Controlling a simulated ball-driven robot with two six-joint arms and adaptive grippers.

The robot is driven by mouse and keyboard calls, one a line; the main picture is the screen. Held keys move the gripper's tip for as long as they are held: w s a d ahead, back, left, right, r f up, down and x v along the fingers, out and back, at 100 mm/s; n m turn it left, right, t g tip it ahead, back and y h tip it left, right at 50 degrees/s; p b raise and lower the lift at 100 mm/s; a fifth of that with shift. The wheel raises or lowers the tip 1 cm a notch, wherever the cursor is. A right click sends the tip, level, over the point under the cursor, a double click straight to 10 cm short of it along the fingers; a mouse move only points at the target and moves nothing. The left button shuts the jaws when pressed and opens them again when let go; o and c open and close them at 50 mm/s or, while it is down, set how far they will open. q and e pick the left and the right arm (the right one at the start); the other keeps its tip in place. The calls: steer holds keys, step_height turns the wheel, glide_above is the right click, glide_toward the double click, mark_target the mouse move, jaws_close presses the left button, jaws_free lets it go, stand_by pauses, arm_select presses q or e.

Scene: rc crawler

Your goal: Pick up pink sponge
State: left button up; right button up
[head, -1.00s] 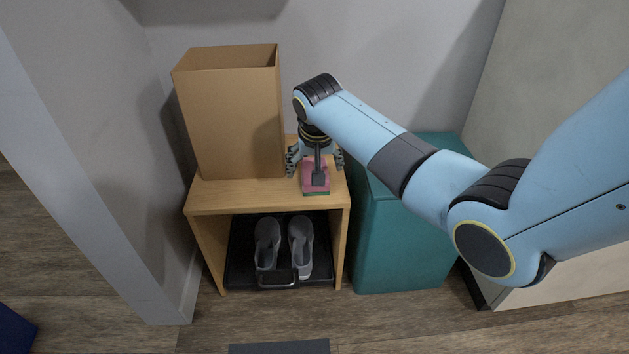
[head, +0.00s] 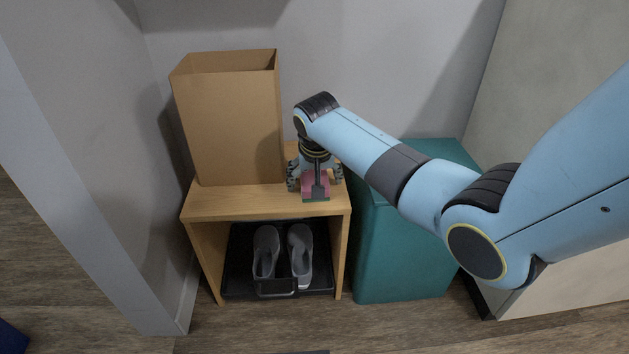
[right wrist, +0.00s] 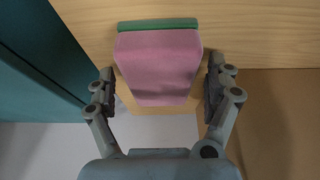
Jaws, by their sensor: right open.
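The pink sponge (head: 316,196) with a green layer on one side sits on the right part of the wooden cabinet top (head: 235,203). My right gripper (head: 315,184) is over it, pointing down, with one finger on each side. In the right wrist view the sponge (right wrist: 159,64) lies between the two open fingers of my right gripper (right wrist: 160,88), with a gap on each side. Part of the sponge is hidden by the gripper in the head view. My left gripper is not in view.
A tall open cardboard box (head: 228,125) stands on the cabinet just left of the gripper. A teal box (head: 405,255) stands right of the cabinet. Grey shoes (head: 299,255) sit on a black tray (head: 237,250) in the cabinet's lower opening. A wall is close behind.

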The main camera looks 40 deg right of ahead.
steer(key=c, duration=0.8)
steer(key=shift+s+f, duration=0.1)
steer(key=shift+c, duration=1.3)
